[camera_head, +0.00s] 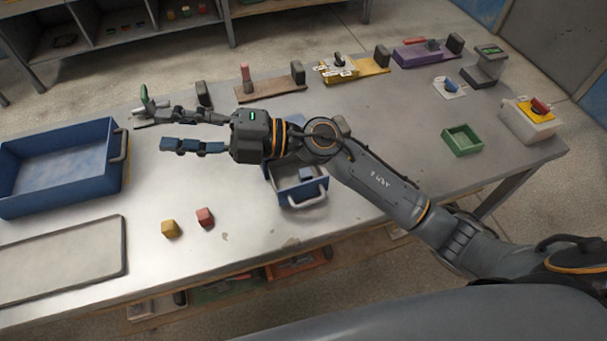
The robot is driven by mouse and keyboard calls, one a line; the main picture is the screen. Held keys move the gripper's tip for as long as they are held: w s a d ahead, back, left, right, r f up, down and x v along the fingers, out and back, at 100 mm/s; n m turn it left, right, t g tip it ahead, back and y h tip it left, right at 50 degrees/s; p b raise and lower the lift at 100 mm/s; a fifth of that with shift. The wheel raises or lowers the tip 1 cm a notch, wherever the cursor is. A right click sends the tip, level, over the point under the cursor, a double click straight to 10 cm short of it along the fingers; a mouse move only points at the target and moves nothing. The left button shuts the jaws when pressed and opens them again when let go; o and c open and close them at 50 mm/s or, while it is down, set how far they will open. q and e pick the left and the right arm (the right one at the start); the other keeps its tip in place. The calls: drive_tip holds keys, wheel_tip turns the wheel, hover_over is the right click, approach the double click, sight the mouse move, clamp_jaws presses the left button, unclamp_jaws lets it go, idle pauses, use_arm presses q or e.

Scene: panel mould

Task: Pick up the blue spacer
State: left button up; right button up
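My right gripper (165,130) reaches in from the right over the table. Its two fingers are spread wide and point left, with no object visible between them. A blue piece (178,144) shows along the lower finger; I cannot tell whether it is the blue spacer beside or under the finger, or part of the finger. A yellow block (170,229) and a red block (205,217) sit on the bare table below the gripper. A small blue-grey block (306,174) shows inside a small blue tray (304,193), partly hidden by my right arm. My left gripper is not in view.
A large blue bin (60,184) stands at the left, with a flat grey panel (62,262) in front of it. Several fixtures line the table's back edge. A green tray (461,140) and a white box with a red knob (531,122) are at the right.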

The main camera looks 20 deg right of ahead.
wheel_tip(320, 180, down, 4)
drive_tip(key=s+a+n+g+h, duration=0.1)
drive_tip(key=n+g+h, duration=0.2)
drive_tip(key=n+h+p, duration=0.1)
drive_tip(key=h+p, duration=0.1)
drive_tip(key=h, duration=1.5)
hover_over(306, 176)
drive_tip(key=shift+g, duration=0.4)
drive_tip(key=f, duration=1.9)
drive_tip(key=shift+w+f, duration=0.4)
drive_tip(key=f+p, duration=0.1)
drive_tip(key=f, duration=0.1)
drive_tip(key=s+f, duration=0.1)
drive_tip(key=f, duration=0.1)
drive_tip(key=shift+f+p, duration=0.3)
drive_tip(key=shift+p, duration=0.1)
drive_tip(key=shift+w+f, duration=0.1)
drive_tip(key=shift+f, duration=0.4)
drive_tip(key=c, duration=0.8)
